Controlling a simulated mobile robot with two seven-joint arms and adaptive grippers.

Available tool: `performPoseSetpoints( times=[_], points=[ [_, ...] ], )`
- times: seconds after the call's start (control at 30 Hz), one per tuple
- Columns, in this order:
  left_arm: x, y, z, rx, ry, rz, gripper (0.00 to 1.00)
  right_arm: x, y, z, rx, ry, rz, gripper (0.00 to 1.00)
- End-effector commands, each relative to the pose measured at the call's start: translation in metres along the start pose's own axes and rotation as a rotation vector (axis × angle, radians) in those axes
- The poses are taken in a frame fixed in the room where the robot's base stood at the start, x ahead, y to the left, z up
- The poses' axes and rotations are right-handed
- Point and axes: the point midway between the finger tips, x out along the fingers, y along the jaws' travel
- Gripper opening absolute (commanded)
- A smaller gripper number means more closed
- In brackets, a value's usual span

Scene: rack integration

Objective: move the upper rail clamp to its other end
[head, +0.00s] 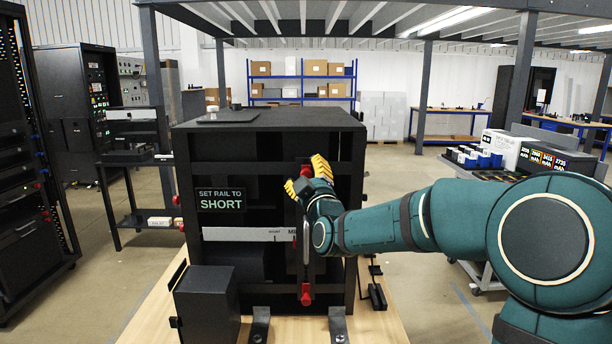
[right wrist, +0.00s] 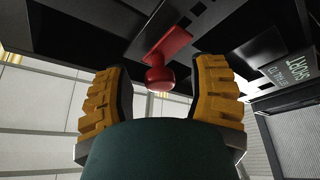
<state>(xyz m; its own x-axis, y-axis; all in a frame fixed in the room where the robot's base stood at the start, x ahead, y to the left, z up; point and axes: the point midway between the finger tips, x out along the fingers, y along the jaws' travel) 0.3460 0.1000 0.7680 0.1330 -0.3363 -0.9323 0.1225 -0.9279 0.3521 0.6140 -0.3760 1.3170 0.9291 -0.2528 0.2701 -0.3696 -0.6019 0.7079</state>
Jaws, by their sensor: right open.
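A black rack box (head: 270,140) stands on a wooden surface. Its front carries a sign (head: 221,200) reading "SET RAIL TO SHORT" and a silver horizontal rail (head: 240,234) with marks, the right part hidden by my arm. The upper red clamp (head: 305,171) is at the top of a vertical bar, partly behind my right gripper (head: 306,178). In the right wrist view the red clamp (right wrist: 166,52) shows its round knob between and just beyond the open yellow fingers (right wrist: 160,88). A lower red clamp (head: 306,294) sits at the bar's bottom end. My left gripper is out of view.
A small black box (head: 206,303) and two metal brackets (head: 337,325) stand before the rack box. A dark tablet-like plate (head: 228,116) lies on its top. A cart with battery boxes (head: 480,157) stands at the right, and a tall rack (head: 22,150) at the left.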

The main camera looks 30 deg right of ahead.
Motion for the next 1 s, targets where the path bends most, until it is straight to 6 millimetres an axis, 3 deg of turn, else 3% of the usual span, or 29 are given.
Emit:
performPoseSetpoints(
  times=[0.03, 0.2, 0.47, 0.7, 0.97, 1.0],
  points=[
    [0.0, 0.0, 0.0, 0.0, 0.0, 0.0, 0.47, 0.0, 0.0, 0.0, 0.0, 0.0, 0.0, 0.56],
    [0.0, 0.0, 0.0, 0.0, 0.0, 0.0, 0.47, 0.0, 0.0, 0.0, 0.0, 0.0, 0.0, 0.0],
    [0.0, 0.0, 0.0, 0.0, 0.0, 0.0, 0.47, 0.0, 0.001, -0.001, 0.0, 0.001, 0.001, 0.0],
    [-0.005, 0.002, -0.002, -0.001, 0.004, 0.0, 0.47, 0.007, 0.019, -0.018, 0.001, 0.004, 0.003, 0.0],
    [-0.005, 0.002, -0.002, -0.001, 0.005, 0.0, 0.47, 0.008, 0.022, -0.021, 0.001, 0.008, 0.008, 0.0],
    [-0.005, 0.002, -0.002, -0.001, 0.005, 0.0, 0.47, 0.008, 0.022, -0.021, 0.001, 0.008, 0.008, 0.38]
  ],
)
